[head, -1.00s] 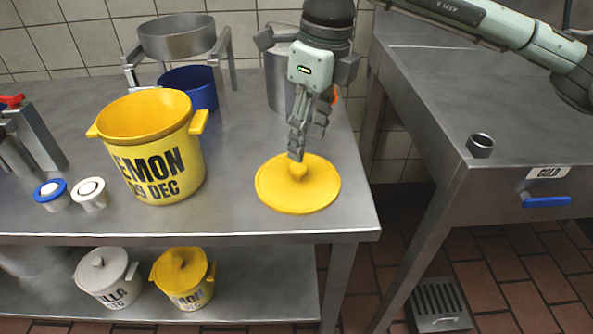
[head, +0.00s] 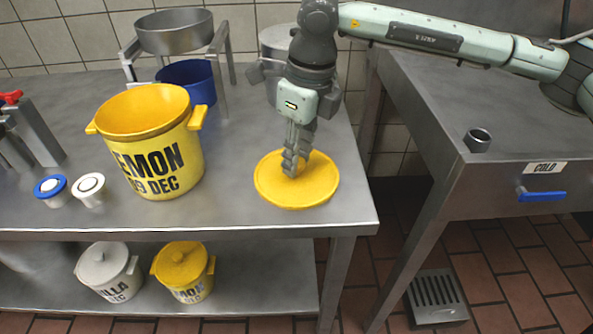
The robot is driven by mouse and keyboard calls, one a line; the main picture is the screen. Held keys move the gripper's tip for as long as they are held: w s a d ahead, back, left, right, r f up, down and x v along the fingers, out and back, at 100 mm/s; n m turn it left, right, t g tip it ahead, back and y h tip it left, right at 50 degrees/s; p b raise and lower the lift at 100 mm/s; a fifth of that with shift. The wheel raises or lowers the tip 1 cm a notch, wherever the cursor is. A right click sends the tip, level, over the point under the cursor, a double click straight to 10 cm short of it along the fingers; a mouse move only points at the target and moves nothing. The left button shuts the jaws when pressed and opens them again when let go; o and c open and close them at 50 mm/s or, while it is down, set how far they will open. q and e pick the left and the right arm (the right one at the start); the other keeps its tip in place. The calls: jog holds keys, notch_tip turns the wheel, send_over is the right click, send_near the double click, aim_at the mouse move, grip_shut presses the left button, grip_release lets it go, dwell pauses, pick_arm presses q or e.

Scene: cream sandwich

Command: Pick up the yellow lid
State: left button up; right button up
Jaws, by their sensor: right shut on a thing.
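The yellow lid (head: 318,188) is a round disc lying on the steel table, near its right front corner and to the right of the yellow pot (head: 160,158) marked LEMON. My right gripper (head: 294,168) points down over the lid's middle, its fingers shut on the lid's knob, which they hide. The lid looks flat on the table, or very close to it. My left gripper is not in view.
The yellow pot stands open. A blue pot (head: 200,85) and a metal bowl on a stand (head: 175,32) are behind it. Two small tubs (head: 89,190) stand at left. Lidded pots (head: 183,270) sit on the lower shelf. A gap separates the right counter (head: 440,105).

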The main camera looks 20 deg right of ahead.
jog(key=shift+c, duration=1)
